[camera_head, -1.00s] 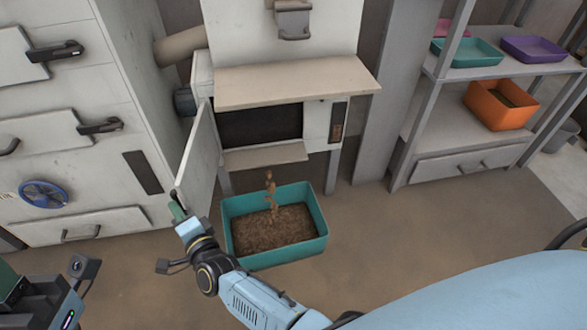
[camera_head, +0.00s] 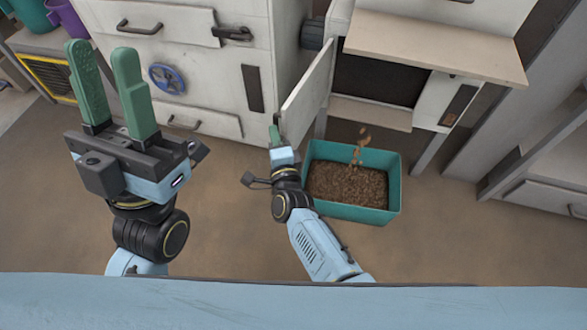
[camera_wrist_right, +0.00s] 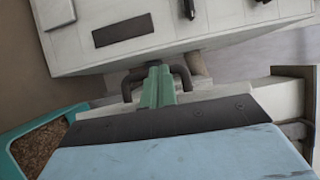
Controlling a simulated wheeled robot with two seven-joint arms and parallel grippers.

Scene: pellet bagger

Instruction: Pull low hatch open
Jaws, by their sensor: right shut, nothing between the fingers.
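A pale hinged hatch door (camera_head: 307,92) stands swung open at the left of the machine's low opening (camera_head: 380,80). My right gripper (camera_head: 274,128) is at the door's lower free edge. In the right wrist view, its green fingers (camera_wrist_right: 157,78) are shut together beside a dark U-shaped handle (camera_wrist_right: 128,88), with nothing between them. Whether they touch the handle I cannot tell. A stream of brown pellets (camera_head: 359,146) falls into a teal bin (camera_head: 397,185) holding pellets (camera_head: 345,187). My left gripper (camera_head: 103,55) is raised at the left, open and empty, fingers upward.
A white cabinet (camera_head: 205,68) with handles and a blue wheel (camera_head: 167,79) stands left of the door. A beige shelf (camera_head: 440,48) juts out above the opening. The teal bin stands on the floor close to my right arm. Brown floor (camera_head: 225,225) is clear between my arms.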

